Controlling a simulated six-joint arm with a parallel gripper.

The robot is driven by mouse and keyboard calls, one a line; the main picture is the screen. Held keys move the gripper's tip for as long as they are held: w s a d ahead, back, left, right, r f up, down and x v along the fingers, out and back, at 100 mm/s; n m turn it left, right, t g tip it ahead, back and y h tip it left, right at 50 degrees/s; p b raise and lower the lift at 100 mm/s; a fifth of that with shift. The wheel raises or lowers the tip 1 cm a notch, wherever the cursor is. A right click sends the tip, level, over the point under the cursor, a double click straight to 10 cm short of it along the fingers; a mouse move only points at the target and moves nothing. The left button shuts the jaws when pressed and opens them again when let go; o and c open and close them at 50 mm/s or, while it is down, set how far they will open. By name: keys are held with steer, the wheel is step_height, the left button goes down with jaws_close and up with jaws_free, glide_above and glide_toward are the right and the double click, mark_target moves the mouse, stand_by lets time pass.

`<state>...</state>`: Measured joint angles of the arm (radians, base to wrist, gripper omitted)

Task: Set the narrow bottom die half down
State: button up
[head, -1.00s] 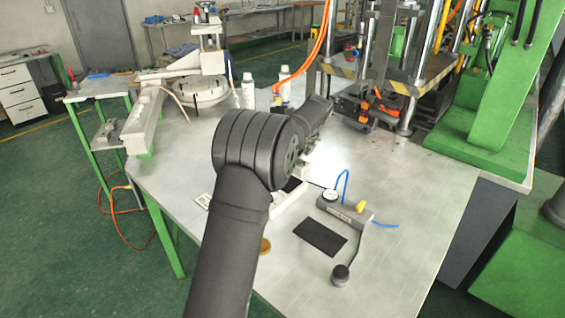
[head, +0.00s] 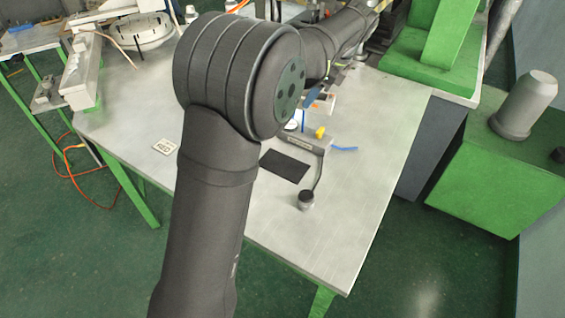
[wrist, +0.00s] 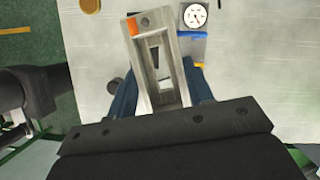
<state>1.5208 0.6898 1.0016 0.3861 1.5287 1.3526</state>
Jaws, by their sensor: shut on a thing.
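The narrow bottom die half (wrist: 141,67) is a pale metal block with a long recess and an orange mark at one corner. In the wrist view it sits between the two blue fingers of my gripper (wrist: 160,92), which is shut on it. It is held over the light tabletop; its height above the table is hard to tell. In the head view my gripper (head: 316,97) is small and partly hidden behind my arm, with a bit of orange beside it.
A grey fixture (head: 303,140) with a yellow knob and blue hose stands near the gripper; its dial gauge (wrist: 194,16) shows beside the die half. The front tabletop is clear.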

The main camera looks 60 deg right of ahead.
steer(key=s, duration=0.1)
steer(key=s+a, duration=0.1)
steer(key=shift+s+a, duration=0.2)
steer(key=shift+s, duration=0.15)
steer(key=s+a+f+n, duration=0.1)
steer(key=s+a+f, duration=0.2)
steer(key=a+f, duration=0.2)
steer(key=m+h, duration=0.1)
steer(key=m, duration=0.3)
glide_toward(280, 163)
steer(key=shift+w+f, duration=0.7)
steer(key=shift+w, duration=0.15)
steer(key=shift+f, duration=1.6)
steer(key=shift+f, duration=0.1)
steer(key=o, duration=1.3)
steer(key=v, duration=1.2)
